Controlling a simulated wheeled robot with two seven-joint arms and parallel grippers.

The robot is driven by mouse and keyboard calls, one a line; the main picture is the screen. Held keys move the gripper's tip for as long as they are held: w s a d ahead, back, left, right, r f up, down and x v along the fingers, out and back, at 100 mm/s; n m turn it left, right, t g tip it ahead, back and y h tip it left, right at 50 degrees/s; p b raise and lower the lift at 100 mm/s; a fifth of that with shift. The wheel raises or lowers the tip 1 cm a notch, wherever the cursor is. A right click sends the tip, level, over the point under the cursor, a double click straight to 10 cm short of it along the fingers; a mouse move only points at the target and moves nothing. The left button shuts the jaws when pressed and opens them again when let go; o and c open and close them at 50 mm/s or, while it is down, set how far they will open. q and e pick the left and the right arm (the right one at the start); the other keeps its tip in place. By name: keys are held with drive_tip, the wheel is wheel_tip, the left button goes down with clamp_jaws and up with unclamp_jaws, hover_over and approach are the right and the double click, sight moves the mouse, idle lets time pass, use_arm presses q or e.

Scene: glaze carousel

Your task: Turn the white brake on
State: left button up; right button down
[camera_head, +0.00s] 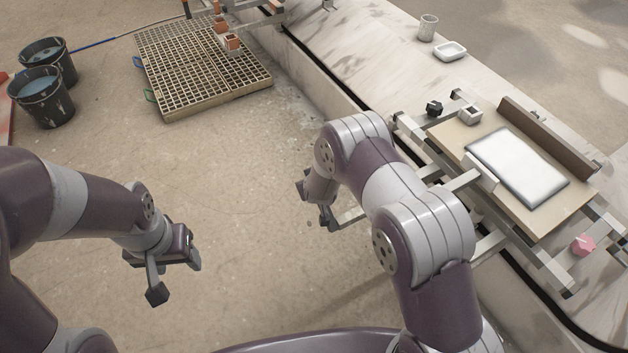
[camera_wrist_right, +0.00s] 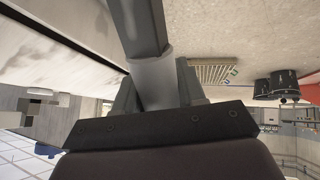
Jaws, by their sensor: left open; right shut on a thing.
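A frame on the long pale track at the right carries a board (camera_head: 452,150). A small white square piece with a dark hollow (camera_head: 470,115) sits at the board's far corner; I cannot tell whether it is the white brake. A black knob (camera_head: 434,108) is beside it, and a pink knob (camera_head: 583,245) is at the near end. My right gripper (camera_head: 317,205) is shut on a grey bar, left of the frame; the bar (camera_wrist_right: 143,40) runs between its fingers in the right wrist view. My left gripper (camera_head: 175,276) is open and empty above the floor.
A grey-white slab (camera_head: 517,166) and a brown beam (camera_head: 546,138) lie on the board. A white dish (camera_head: 450,51) and a cup (camera_head: 428,28) stand farther along the track. A floor grating (camera_head: 195,75) and two buckets (camera_head: 42,98) are at the far left. The middle floor is clear.

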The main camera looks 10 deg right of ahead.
drive_tip(key=c, duration=0.9)
unclamp_jaws()
drive_tip(key=shift+o, duration=0.7)
drive_tip(key=shift+f, duration=0.1)
drive_tip(key=p+v, duration=0.5)
drive_tip(key=v, duration=0.7)
drive_tip(key=shift+r, duration=0.3)
drive_tip(key=shift+s, duration=0.15)
